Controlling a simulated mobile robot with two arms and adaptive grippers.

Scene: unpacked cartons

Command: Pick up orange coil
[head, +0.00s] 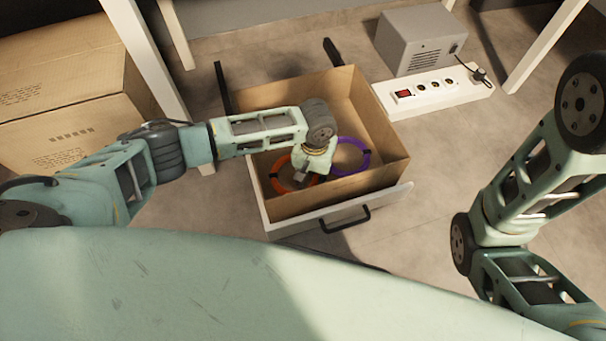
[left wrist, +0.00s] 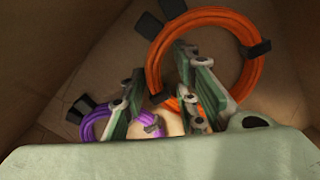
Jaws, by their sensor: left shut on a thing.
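The orange coil (head: 274,178) is a ring with black ties at the left front of the open drawer (head: 402,155). My left gripper (head: 303,177) reaches down into the drawer at the ring's right side and is shut on the coil. The exact grip is partly hidden by the fingers. My right gripper is out of view; only its arm shows at the right.
A purple coil (head: 366,160) lies in the drawer just right of the gripper. The drawer walls stand close around it. A power strip (head: 434,95) and a grey box (head: 418,42) are behind right. Cardboard cartons (head: 65,85) stand at the left.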

